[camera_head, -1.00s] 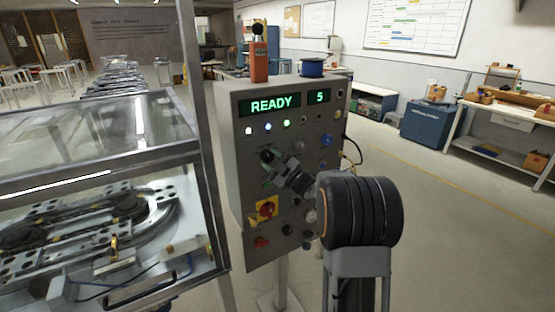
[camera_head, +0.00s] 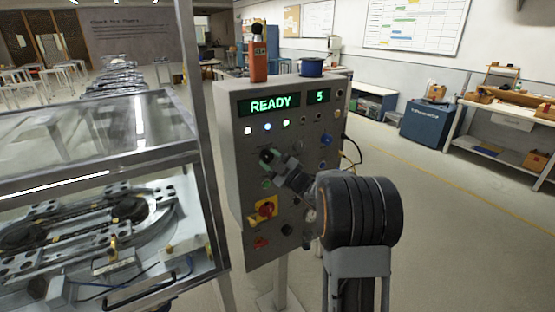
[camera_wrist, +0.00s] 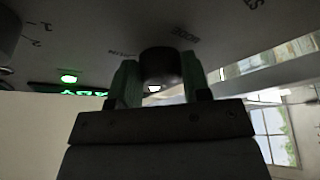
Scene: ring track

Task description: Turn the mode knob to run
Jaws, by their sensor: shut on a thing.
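The mode knob (camera_wrist: 160,66) is a dark round knob on the grey control panel, with a MODE label beside it in the wrist view. My gripper (camera_wrist: 159,82) has green fingertips on both sides of the knob and is shut on it. In the head view my gripper (camera_head: 267,168) is at the middle of the control panel (camera_head: 235,165), and my wrist partly covers the panel's lower right. The knob's pointer and its set position cannot be made out. The display (camera_head: 271,105) reads READY and a smaller one (camera_head: 319,97) reads 5.
A red and yellow knob (camera_head: 264,209) sits below my gripper. A blue button (camera_head: 326,140) is to the right. A glass-covered track machine (camera_head: 100,215) with a metal post stands close on the left. An orange device and a blue spool rest on the panel's top. Floor to the right is clear.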

